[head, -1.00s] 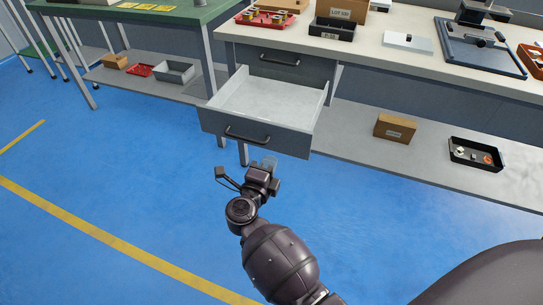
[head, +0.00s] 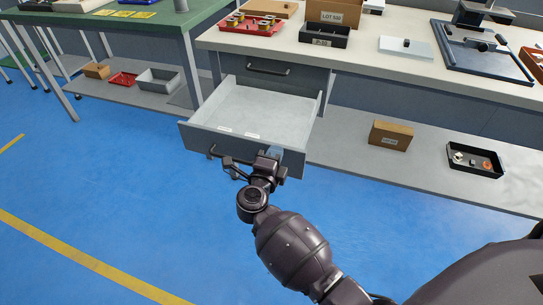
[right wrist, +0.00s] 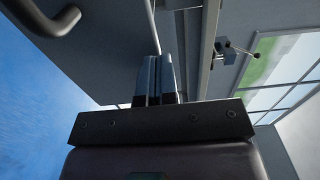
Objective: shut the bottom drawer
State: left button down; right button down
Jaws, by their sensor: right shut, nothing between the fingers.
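The bottom drawer (head: 196,137) stands open in the head view, pulled out below the shut upper drawer (head: 310,79). Its grey front carries a dark bar handle (head: 213,151), partly hidden by my gripper. Two small pale labels lie inside it. My right gripper (head: 274,152) is shut and empty, at the right part of the drawer front, right of the handle. In the right wrist view, its closed fingers (right wrist: 155,78) point at the grey front, with the handle (right wrist: 48,20) at upper left. I cannot tell whether they touch. My left gripper is not in view.
The workbench (head: 370,62) holds a black bin (head: 324,37), a carton and a red tray (head: 247,28). On its lower shelf, right of the drawer, are a carton (head: 390,135) and a black tray (head: 475,174). Blue floor in front is clear.

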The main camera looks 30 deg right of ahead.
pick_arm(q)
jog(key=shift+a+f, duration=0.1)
pick_arm(e)
jog(key=shift+r, duration=0.1)
jog(key=b+x, duration=0.1)
jog(key=x, duration=2.4)
jog(key=shift+w+d, duration=0.2)
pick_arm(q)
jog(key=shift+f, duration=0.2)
pick_arm(e)
jog(key=shift+w+d, duration=0.3)
jog(key=shift+d, duration=0.05)
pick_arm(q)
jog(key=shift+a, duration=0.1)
